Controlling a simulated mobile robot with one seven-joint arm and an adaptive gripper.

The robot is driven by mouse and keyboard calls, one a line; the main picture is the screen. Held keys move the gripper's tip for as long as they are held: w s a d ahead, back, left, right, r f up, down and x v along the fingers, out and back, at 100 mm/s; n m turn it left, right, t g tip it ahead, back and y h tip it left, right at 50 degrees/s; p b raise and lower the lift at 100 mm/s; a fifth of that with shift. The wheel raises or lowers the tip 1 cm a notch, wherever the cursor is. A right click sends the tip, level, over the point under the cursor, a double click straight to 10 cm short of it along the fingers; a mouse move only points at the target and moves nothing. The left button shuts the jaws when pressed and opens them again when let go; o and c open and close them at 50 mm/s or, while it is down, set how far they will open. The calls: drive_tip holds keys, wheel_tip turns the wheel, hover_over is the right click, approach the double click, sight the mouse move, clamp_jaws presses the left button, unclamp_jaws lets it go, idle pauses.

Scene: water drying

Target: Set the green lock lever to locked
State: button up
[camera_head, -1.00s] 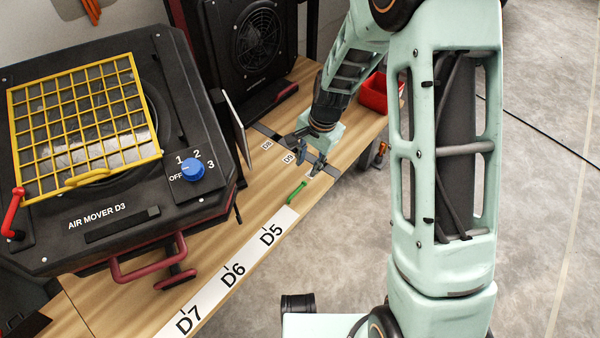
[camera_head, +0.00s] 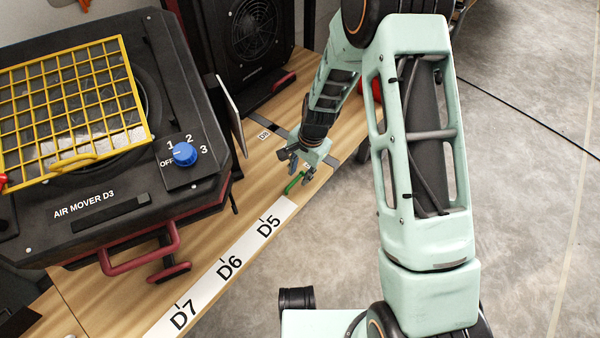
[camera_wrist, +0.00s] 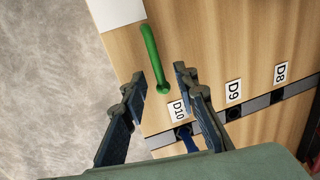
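The green lock lever (camera_head: 294,184) lies on the wooden bench top near its front edge, just beyond the D5 end of the white label strip. In the wrist view the lever (camera_wrist: 151,55) is a slim green bar running from the white strip toward the D10 label (camera_wrist: 178,111). My gripper (camera_head: 295,168) is open and empty over the bench, close to the lever. In the wrist view, the lever's rounded near end appears between the two fingertips of my gripper (camera_wrist: 160,74). I cannot tell whether either finger touches it.
Labels D9 (camera_wrist: 234,91) and D8 (camera_wrist: 281,73) sit beside a dark slotted rail (camera_wrist: 258,103). A blue piece (camera_wrist: 188,141) is at the rail near D10. The air mover D3 (camera_head: 95,225), with its blue knob (camera_head: 184,154), stands left. Open floor lies right of the bench.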

drive_tip(key=shift+c, duration=0.4)
clamp_jaws()
